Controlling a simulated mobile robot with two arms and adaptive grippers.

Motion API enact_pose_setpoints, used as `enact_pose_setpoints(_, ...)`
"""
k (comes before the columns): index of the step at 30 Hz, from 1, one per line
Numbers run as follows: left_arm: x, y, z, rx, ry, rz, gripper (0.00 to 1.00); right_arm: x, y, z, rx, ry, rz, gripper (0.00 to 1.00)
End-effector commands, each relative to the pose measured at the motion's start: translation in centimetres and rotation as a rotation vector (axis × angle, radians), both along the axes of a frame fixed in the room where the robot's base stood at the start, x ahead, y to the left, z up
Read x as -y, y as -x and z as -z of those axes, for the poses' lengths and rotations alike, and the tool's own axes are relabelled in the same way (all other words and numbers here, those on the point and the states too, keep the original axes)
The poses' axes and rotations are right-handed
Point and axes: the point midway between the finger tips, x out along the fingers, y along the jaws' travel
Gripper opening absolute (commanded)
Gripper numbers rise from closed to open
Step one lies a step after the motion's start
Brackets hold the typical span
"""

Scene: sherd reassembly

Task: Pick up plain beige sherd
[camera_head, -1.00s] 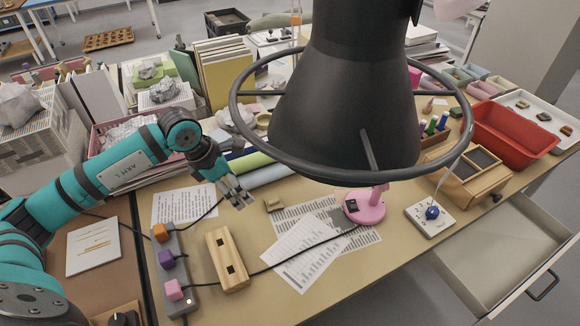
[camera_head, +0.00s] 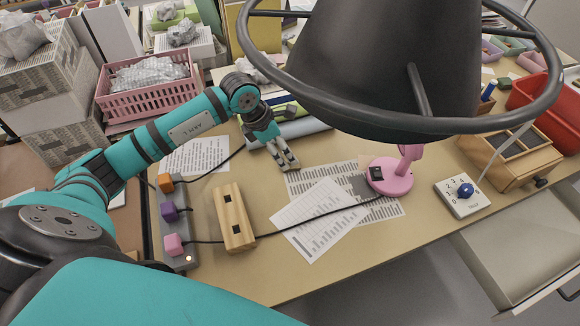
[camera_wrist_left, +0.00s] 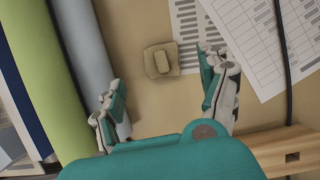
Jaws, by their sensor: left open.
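The plain beige sherd (camera_wrist_left: 161,60) lies on the tan tabletop in the left wrist view, a small squarish piece with a raised strip in its middle. It lies ahead of the open fingers of my left gripper (camera_wrist_left: 163,90), roughly in line with the gap between them and apart from both. In the head view my left gripper (camera_head: 286,161) points down and forward above the table, and the sherd cannot be made out there, apparently hidden by the gripper. My right gripper is not in view.
Printed sheets (camera_head: 320,218) and a pink lamp base (camera_head: 390,177) lie to the right. Rolled tubes (camera_head: 290,131) lie behind the gripper. A wooden block (camera_head: 234,217) and a power strip (camera_head: 179,235) with cables are nearer. A large black lamp shade (camera_head: 385,65) hangs overhead.

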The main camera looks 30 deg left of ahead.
Motion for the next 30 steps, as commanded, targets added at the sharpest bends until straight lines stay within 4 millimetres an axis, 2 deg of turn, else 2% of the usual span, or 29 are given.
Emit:
enact_pose_setpoints(5, 0.3, -0.3, 1.2, -0.001, 0.002, 0.0, 0.77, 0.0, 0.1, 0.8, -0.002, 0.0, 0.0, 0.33)
enact_pose_setpoints(12, 1.2, -1.2, 4.7, -0.001, 0.001, -0.001, 0.77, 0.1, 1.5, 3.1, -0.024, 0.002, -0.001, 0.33)
enact_pose_setpoints(20, 1.4, -1.4, 4.8, 0.0, 0.0, 0.0, 0.77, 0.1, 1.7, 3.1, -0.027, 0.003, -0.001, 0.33)
enact_pose_setpoints(23, 1.4, -1.4, 4.8, 0.0, 0.0, 0.0, 0.67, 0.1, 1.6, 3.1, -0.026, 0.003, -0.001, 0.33)
enact_pose_setpoints(30, 1.3, -1.4, 4.8, 0.0, 0.0, 0.0, 0.35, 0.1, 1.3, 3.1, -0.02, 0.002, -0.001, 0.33)
